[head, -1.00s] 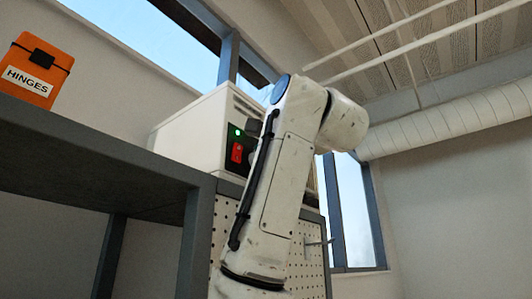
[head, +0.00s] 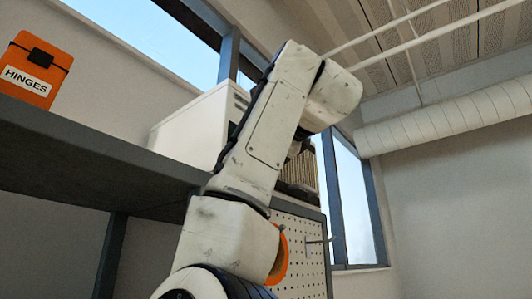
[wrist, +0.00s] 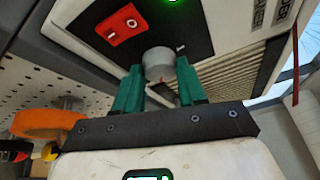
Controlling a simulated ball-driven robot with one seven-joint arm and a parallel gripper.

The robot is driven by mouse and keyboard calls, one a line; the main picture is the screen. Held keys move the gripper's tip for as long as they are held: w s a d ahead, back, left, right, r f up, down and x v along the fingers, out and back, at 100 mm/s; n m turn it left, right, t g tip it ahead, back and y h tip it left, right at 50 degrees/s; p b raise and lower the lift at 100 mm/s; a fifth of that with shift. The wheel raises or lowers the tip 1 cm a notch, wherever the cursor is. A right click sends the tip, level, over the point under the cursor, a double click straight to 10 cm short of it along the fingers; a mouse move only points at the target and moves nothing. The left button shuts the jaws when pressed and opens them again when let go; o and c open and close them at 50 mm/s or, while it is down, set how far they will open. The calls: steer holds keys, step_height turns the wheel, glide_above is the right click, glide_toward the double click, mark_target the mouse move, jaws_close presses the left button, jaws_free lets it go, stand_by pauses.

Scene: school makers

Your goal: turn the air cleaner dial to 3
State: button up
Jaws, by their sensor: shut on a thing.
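The dial's pointer and numbers cannot be read. The gripper is hidden behind my arm in the head view.
A grey shelf (head: 90,143) runs along the left, with an orange HINGES box (head: 32,70) on it. The pegboard (head: 302,250) below the cleaner has a hook (head: 320,240) sticking out. An orange round thing (wrist: 45,125) shows near the pegboard. The right side is open.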

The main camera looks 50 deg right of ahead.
steer(key=shift+f, duration=0.1)
steer(key=o, duration=1.1)
steer(key=shift+d, duration=0.1)
steer(key=shift+c, duration=0.2)
steer(key=shift+s, duration=0.1)
steer(key=b+v, duration=0.1)
steer(key=v, duration=0.9)
steer(key=shift+s+b, duration=0.3)
steer(key=shift+b, duration=0.05)
